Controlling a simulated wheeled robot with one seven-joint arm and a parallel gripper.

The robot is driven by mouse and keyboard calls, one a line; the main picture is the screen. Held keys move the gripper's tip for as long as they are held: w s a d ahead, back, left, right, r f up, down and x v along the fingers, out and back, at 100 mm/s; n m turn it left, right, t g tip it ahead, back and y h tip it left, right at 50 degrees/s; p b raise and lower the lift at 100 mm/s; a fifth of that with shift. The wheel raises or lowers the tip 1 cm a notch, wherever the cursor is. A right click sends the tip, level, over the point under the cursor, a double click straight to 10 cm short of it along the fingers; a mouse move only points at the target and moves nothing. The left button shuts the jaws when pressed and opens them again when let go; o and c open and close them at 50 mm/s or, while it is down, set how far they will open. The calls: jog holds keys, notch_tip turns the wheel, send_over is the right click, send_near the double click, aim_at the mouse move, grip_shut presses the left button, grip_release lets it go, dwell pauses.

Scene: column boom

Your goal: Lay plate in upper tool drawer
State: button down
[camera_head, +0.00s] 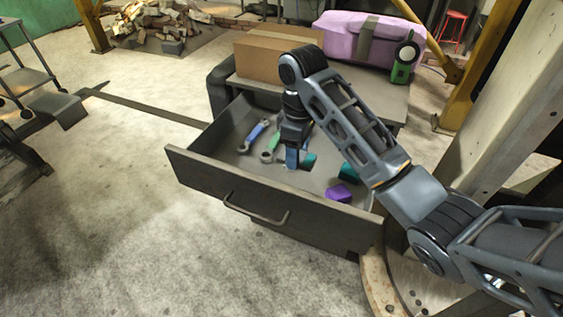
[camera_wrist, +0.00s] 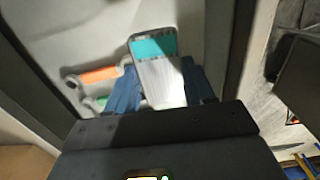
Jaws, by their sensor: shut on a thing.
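The upper tool drawer (camera_head: 225,190) is pulled open, and its front handle faces the lower left. My gripper (camera_head: 295,160) points down inside the drawer, over the middle of its floor. In the wrist view my gripper (camera_wrist: 162,88) has its two blue fingers on either side of a grey plate with a teal end (camera_wrist: 160,76), and it is shut on it. In the head view only the teal part of the plate (camera_head: 309,160) shows beside the fingers. I cannot tell whether the plate touches the drawer floor.
A blue spanner (camera_head: 254,134) and a green spanner (camera_head: 269,148) lie left of my gripper in the drawer. A purple piece (camera_head: 340,193) and a dark teal piece (camera_head: 348,172) lie to the right. A cardboard box (camera_head: 262,56), pink case (camera_head: 350,38) and green tool (camera_head: 402,70) stand above.

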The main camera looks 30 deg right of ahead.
jog(key=w+a+f, duration=0.2)
jog(key=w+a+f+b, duration=0.1)
jog(key=w+a+f, duration=0.1)
jog(key=w+a, duration=0.1)
jog(key=w+a+f, duration=0.2)
jog(key=w, duration=0.1)
jog(key=shift+a+f, duration=0.25)
jog(key=shift+f, duration=2)
jog(key=shift+f, duration=0.2)
jog(key=shift+c, duration=2.1)
grip_release()
notch_tip(320, 180, up, 12)
jog(key=b, duration=0.1)
jog(key=shift+r, duration=0.2)
